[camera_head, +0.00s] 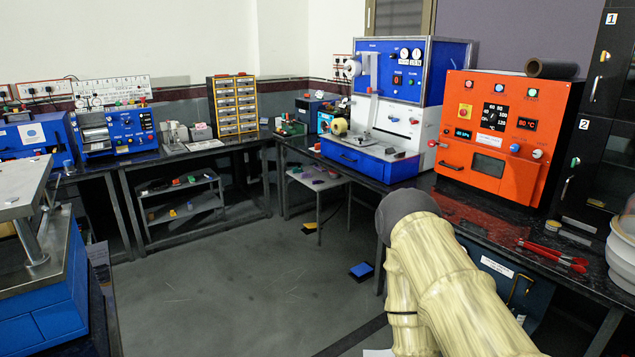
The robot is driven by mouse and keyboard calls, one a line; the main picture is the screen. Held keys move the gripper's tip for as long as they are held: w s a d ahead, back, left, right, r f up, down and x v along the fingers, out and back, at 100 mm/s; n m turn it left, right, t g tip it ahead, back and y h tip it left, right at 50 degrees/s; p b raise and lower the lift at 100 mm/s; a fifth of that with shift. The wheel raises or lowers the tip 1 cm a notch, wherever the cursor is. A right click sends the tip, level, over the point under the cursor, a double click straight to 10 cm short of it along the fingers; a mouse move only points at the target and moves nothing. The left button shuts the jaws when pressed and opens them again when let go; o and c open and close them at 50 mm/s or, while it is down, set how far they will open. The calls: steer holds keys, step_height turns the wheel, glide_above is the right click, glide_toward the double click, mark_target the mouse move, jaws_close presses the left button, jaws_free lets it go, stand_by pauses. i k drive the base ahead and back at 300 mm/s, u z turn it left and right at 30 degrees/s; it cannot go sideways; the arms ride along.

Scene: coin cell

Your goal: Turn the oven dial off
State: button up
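The orange oven (505,138) stands on the dark bench at the right. Its front carries a black dial (499,88) with small numbers around it; the pointer is too small to read. The oven door, with a small window (488,165), looks shut. My pale arm with a dark joint is in front of the bench, below the oven. My gripper is not in view.
A blue and white machine (405,75) stands left of the oven. A dark cylinder (551,69) lies on top of the oven. Red-handled tools (552,254) lie on the bench in front. A black cabinet (590,150) is at the right. The grey floor (240,290) is mostly clear.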

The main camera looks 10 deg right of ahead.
mark_target(491, 117)
steer(key=i, duration=3)
steer(key=z, duration=1.05)
